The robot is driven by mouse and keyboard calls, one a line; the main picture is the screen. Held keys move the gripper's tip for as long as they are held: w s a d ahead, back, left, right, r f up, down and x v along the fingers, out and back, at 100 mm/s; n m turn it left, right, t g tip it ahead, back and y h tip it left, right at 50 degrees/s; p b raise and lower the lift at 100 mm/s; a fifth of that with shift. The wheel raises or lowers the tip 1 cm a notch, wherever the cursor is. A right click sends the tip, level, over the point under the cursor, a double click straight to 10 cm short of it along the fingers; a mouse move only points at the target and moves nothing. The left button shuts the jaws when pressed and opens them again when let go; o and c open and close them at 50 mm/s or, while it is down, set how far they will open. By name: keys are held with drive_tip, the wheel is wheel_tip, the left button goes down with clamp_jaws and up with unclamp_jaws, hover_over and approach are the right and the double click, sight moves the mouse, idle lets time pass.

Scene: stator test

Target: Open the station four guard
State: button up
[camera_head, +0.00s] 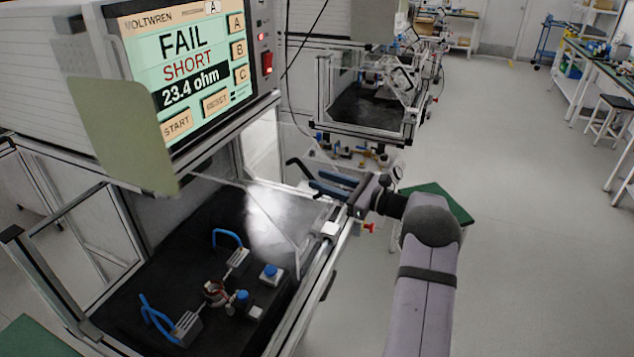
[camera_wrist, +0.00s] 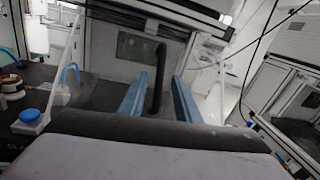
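The nearest test station has a dark bed (camera_head: 185,235) and a metal frame; no station number is legible. A clear panel with a pale glare (camera_head: 268,215) seems to be its guard; its exact edges are hard to tell. A black bent handle (camera_head: 299,168) stands at the station's right side and shows upright in the wrist view (camera_wrist: 155,85). My gripper (camera_head: 316,180) reaches in from the right. Its two blue fingers (camera_wrist: 160,76) are open on either side of the handle, with gaps visible. Where the handle joins the guard is unclear.
A tester screen (camera_head: 195,70) reads FAIL, SHORT, 23.4 ohm. A stator (camera_head: 214,293), blue-handled clamps (camera_head: 228,237) and a blue button (camera_head: 270,271) sit on the bed. Another framed station (camera_head: 370,105) stands behind. The floor (camera_head: 520,190) at the right is clear.

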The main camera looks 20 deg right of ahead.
drive_tip(key=b+v, duration=0.1)
drive_tip(key=v, duration=0.3)
drive_tip(key=shift+s+d, duration=0.1)
drive_tip(key=shift+s, duration=0.1)
drive_tip(key=s+a+n+g+p, duration=0.1)
drive_tip(key=s+a+n+g, duration=0.1)
drive_tip(key=a+n, duration=0.1)
drive_tip(key=s+a+f+n+g+h+p, duration=0.1)
drive_tip(key=s+a+n+g, duration=0.1)
drive_tip(key=a, duration=0.4)
drive_tip(key=s+a+f+n+g+h+p, duration=0.1)
drive_tip(key=s+a+n+g, duration=0.2)
drive_tip(key=a+n+g, duration=0.1)
drive_tip(key=shift+a+n, duration=0.35)
drive_tip(key=shift+n, duration=0.35)
drive_tip(key=s+a+f+n+g+h+b, duration=0.1)
drive_tip(key=s+a+f+n+g+h, duration=0.1)
drive_tip(key=s, duration=0.7)
drive_tip(key=s+a+f+n+g+h+b, duration=0.1)
drive_tip(key=s+a+f+n+g+h, duration=0.1)
drive_tip(key=s+f+n, duration=0.4)
drive_tip(key=s+a+f+n+g+h+b, duration=0.1)
drive_tip(key=s+f+n+h, duration=0.3)
drive_tip(key=s+n, duration=0.4)
drive_tip(key=s+a+g, duration=0.1)
drive_tip(key=s, duration=0.4)
drive_tip(key=shift+a+n+g+h, duration=0.25)
drive_tip(key=shift+n+g+h, duration=0.05)
drive_tip(key=shift+n, duration=0.1)
